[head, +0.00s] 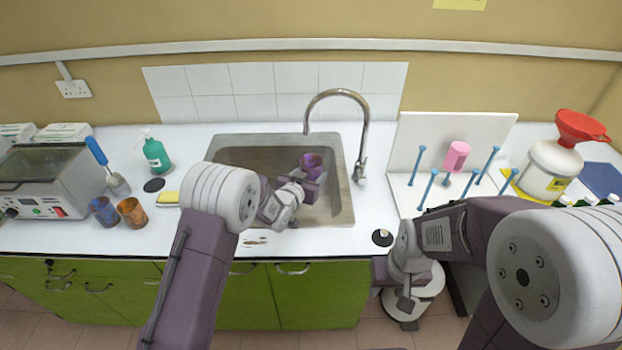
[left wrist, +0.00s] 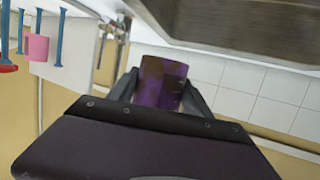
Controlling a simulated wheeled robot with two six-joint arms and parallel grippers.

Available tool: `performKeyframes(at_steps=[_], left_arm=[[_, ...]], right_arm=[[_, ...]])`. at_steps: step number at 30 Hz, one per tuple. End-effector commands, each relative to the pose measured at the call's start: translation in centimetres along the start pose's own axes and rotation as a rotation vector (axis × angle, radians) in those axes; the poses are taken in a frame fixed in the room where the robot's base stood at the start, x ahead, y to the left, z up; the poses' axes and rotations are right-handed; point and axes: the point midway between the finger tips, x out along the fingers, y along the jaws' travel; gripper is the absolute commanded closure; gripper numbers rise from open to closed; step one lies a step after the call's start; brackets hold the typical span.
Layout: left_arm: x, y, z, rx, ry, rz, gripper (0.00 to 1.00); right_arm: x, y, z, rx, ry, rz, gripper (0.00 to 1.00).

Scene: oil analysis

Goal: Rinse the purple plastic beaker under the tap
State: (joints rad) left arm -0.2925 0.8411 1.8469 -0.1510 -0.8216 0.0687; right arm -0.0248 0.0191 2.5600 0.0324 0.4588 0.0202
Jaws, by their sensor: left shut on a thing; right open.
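The purple plastic beaker (head: 312,161) is in the head view, over the sink basin and below the tap's spout. My left gripper (head: 312,174) is shut on it. In the left wrist view the beaker (left wrist: 160,84), patchy purple and brown, sits between the two dark fingers of the left gripper (left wrist: 162,95). The tap (head: 362,130) is a curved metal gooseneck behind the sink (head: 240,150). I cannot make out any water stream. My right gripper (head: 405,300) is open and empty, low in front of the counter's edge.
A peg rack (head: 408,190) with a pink beaker (head: 456,156) stands right.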

Motion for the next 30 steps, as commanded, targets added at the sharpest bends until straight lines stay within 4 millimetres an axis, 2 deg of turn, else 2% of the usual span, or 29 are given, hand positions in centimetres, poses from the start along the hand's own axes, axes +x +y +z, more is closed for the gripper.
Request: performKeyframes(at_steps=[18, 21, 30], left_arm=[[7.2, -2.6, -0.6, 0.0, 0.002, -0.002, 0.82], [8.4, -3.0, -0.5, 0.0, 0.002, -0.001, 0.82], [10.6, -3.8, -0.9, 0.0, 0.001, 0.0, 0.82]], right_arm=[[0.9, 0.0, 0.1, 0.0, 0.0, 0.0, 0.57], [1.7, 0.0, 0.2, 0.0, 0.0, 0.0, 0.57], [2.1, 0.0, 0.2, 0.0, 0.0, 0.0, 0.57]])
